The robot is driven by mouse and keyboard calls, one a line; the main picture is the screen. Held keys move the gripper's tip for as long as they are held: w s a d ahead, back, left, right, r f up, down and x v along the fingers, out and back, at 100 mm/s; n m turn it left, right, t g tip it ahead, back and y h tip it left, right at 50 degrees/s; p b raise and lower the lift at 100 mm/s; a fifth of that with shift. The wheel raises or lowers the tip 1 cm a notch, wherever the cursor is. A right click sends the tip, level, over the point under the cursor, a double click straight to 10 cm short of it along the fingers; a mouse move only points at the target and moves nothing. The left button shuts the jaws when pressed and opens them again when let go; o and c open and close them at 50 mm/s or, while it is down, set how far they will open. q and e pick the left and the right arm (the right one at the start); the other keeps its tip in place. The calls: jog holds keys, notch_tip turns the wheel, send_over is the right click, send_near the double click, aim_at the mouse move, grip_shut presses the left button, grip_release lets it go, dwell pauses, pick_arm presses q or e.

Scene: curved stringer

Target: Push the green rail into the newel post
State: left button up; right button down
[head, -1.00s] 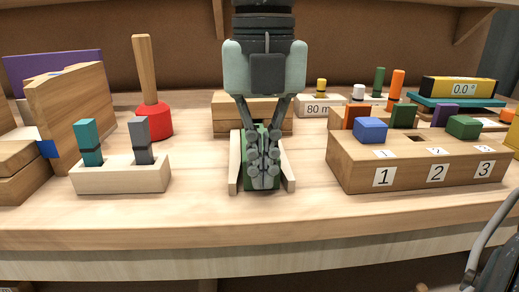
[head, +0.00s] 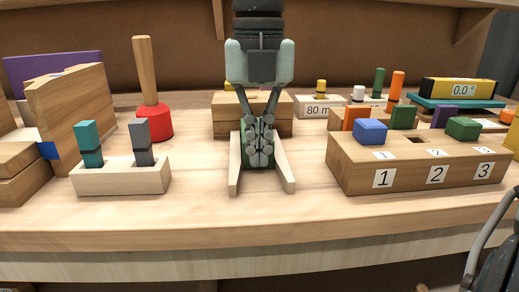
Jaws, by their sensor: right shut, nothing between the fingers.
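The green rail (head: 246,158) lies between two pale wooden guide strips (head: 234,173), mostly hidden by my right gripper. My right gripper (head: 260,156) points down from above, its fingers shut with nothing between them, at the near end of the rail. A stacked wooden block (head: 228,117) stands directly behind the rail and looks like the newel post. The contact between rail and block is hidden by the gripper. My left gripper is not in view.
To the left stand a pale holder (head: 120,178) with teal and grey pegs, and a red-based mallet (head: 153,122). To the right is a numbered wooden block (head: 410,172) with coloured pieces. The bench front is clear.

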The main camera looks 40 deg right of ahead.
jog(key=shift+w+d, duration=0.3)
jog(key=shift+w, duration=0.25)
jog(key=shift+s+a+f+b, duration=0.1)
jog(key=shift+s+a+b, duration=0.35)
jog(key=shift+s, duration=0.35)
jog(key=shift+s+a, duration=0.3)
jog(key=shift+s, duration=0.2)
notch_tip(320, 180, up, 7)
jog(key=p, duration=0.4)
jog(key=shift+s, duration=0.1)
